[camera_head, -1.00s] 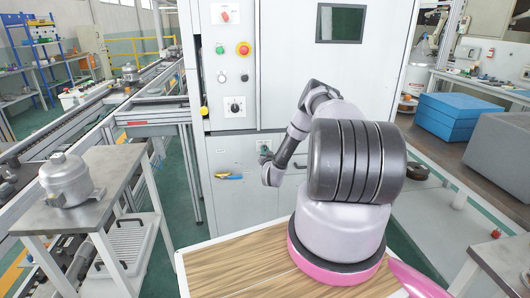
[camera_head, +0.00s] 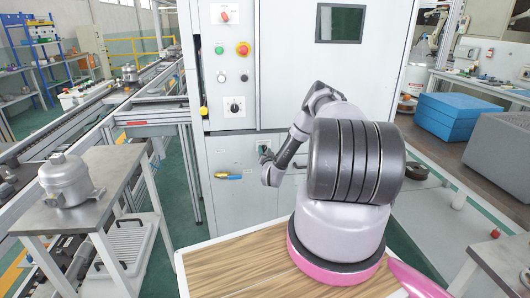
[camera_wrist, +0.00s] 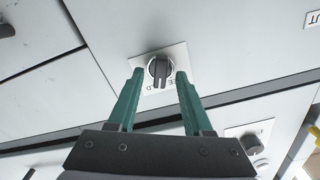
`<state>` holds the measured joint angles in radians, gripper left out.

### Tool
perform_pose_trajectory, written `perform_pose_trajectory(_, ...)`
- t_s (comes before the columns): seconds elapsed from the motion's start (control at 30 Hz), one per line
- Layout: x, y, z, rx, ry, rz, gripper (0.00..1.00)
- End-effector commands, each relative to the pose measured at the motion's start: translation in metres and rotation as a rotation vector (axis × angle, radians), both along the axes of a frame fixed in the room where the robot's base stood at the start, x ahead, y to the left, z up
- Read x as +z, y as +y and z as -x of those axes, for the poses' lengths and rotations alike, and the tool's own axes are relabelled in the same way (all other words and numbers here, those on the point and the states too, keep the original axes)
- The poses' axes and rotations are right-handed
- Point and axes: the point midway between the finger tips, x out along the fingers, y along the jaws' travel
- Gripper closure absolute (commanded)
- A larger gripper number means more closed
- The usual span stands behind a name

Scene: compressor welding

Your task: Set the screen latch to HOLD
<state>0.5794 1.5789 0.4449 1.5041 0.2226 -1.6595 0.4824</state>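The screen latch (camera_wrist: 159,69) is a dark rotary knob on a small white plate with lettering, set in a pale cabinet panel. I read only parts of the lettering, such as "EE" and "D", so its setting is unclear. My gripper (camera_wrist: 160,76) has two green fingers, spread apart, with the tips on either side of the knob. I cannot tell whether they touch it. In the head view, the latch's plate (camera_head: 262,141) shows on the lower cabinet front, with my gripper (camera_head: 266,154) right at it; the knob is mostly hidden there.
Another rotary switch (camera_head: 234,106) and several buttons sit on the control panel above. A yellow-and-blue handled item (camera_head: 228,176) is on the cabinet front to the left. In the wrist view, a second knob (camera_wrist: 250,144) is at lower right. A workbench (camera_head: 108,164) stands at left.

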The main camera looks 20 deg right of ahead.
Motion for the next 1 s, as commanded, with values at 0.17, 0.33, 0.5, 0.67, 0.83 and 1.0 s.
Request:
perform_pose_trajectory(0.17, 0.0, 0.0, 0.0, 0.0, 0.0, 0.0, 0.5)
perform_pose_trajectory(0.33, -0.001, 0.002, 0.008, -0.001, 0.001, 0.0, 0.5)
perform_pose_trajectory(0.5, -0.001, 0.009, 0.037, -0.003, 0.004, -0.003, 0.5)
perform_pose_trajectory(0.67, -0.001, 0.019, 0.069, -0.003, 0.004, -0.003, 0.5)
perform_pose_trajectory(0.83, -0.001, 0.026, 0.093, -0.001, 0.002, -0.002, 0.5)
perform_pose_trajectory(1.0, 0.0, 0.029, 0.103, 0.0, 0.0, 0.0, 0.5)
